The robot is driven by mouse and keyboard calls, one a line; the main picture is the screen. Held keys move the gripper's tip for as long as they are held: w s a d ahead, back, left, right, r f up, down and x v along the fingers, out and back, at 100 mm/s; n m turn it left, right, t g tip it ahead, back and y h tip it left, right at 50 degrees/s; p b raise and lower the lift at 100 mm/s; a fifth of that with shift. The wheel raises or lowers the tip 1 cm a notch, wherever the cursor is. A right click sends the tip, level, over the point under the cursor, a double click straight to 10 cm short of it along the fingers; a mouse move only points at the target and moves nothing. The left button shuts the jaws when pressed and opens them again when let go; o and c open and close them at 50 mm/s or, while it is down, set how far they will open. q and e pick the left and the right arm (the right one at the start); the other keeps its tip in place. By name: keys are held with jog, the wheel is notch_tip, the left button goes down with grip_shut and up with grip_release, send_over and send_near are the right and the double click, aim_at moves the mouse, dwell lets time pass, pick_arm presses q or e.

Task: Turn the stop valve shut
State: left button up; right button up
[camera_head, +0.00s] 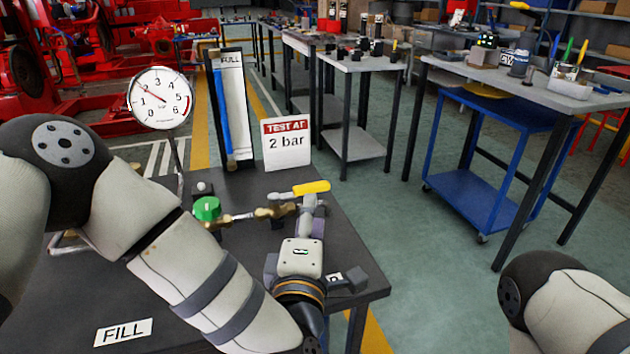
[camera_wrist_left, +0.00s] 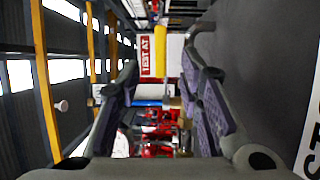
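The stop valve is a brass valve (camera_head: 275,211) on a pipe above the dark bench. Its yellow lever (camera_head: 311,187) lies roughly in line with the pipe in the head view. My left gripper (camera_head: 309,204) is at the lever's right part, from the near side. In the left wrist view the yellow lever (camera_wrist_left: 160,52) shows between the tips of my open left gripper (camera_wrist_left: 161,68), with visible gaps on both sides. Whether a finger touches it I cannot tell. My right arm shows at the lower right; its gripper is out of view.
A green knob (camera_head: 207,208) sits left of the valve on the same pipe. Behind stand a round gauge (camera_head: 160,98), needle near 2, a blue level column (camera_head: 231,110) and a "TEST AT 2 bar" sign (camera_head: 287,144). A "FILL" label (camera_head: 123,332) lies on the bench.

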aim_at(314, 191)
pick_arm(q)
jog(key=w, duration=0.9)
jog(key=shift+d+b, duration=0.35)
grip_shut()
